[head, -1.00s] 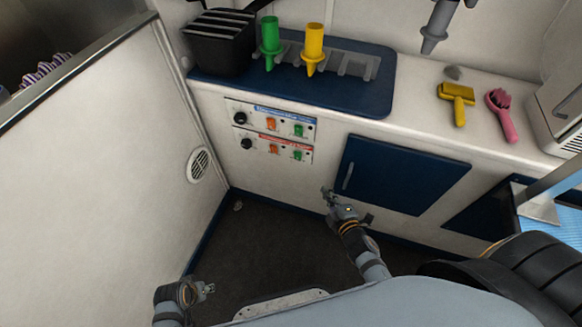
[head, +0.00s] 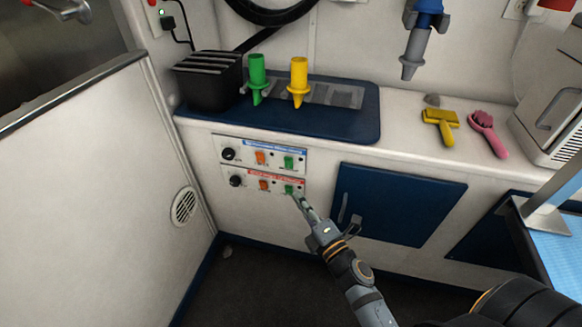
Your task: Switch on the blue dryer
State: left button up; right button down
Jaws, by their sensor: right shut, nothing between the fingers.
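A blue-bodied dryer with a grey nozzle (head: 415,45) hangs on the back wall, upper right of centre. The counter front carries two switch panels: an upper one with a blue label (head: 262,152) and a lower one with a red label (head: 262,181). Each has a black knob, an orange rocker and a green rocker. The upper green rocker (head: 289,162) is clear. My right gripper (head: 299,199) is shut and empty, its tip at or just in front of the lower green rocker (head: 290,189); contact cannot be told. My left gripper is out of view.
A blue cupboard door (head: 398,205) with a handle is right of the panels. The floor below is clear.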

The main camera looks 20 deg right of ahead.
aim_at(289, 163)
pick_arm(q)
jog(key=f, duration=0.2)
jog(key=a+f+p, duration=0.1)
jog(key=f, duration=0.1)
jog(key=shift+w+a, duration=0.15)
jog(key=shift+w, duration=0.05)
pick_arm(e)
jog(key=w, duration=0.3)
jog(key=w+r, duration=0.1)
jog(key=w, duration=0.6)
jog(key=shift+d+r, duration=0.2)
jog(key=shift+d, duration=0.2)
pick_arm(q)
jog(key=shift+p, duration=0.4)
